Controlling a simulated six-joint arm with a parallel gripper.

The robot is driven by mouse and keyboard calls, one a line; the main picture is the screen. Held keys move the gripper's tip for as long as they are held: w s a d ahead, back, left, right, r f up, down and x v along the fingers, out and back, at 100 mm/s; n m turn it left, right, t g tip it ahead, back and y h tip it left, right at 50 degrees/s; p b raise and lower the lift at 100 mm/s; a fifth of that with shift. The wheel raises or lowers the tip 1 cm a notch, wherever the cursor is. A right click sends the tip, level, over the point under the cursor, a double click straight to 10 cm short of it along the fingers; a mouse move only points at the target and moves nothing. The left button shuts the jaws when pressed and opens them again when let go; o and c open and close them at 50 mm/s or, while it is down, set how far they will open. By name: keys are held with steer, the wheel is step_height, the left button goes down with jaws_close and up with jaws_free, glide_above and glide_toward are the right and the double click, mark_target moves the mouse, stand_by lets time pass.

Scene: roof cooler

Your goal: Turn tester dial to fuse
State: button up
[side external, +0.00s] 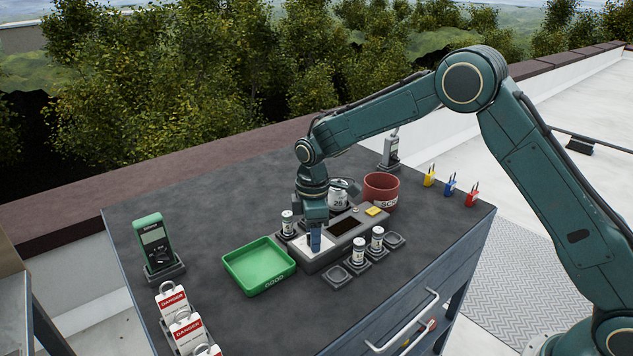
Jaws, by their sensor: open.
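The tester (322,261) is a grey box in the middle of the worktop, with a dark screen and a yellow patch on its top. My gripper (314,246) points down over the white panel at the tester's left end. It is open; the small gap between its fingers is hard to see from here. The dial and its setting cannot be made out; my gripper covers part of that panel. Whether the fingers touch the tester I cannot tell. White cylindrical fuses stand upright in grey holders, one (287,222) behind the tester's left end and two (359,250) in front.
A green tray (236,277) marked GOOD lies left of the tester, and a red bin (381,192) stands behind right. A round object (337,198) marked 25 is close behind my gripper. Danger tags (187,334) and a green meter (153,240) stand left. Padlocks (450,184) stand right.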

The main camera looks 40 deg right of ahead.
steer(key=shift+c, duration=0.3)
steer(key=c, duration=0.9)
steer(key=shift+m, duration=0.4)
steer(key=m, duration=0.3)
steer(key=shift+m, duration=1.8)
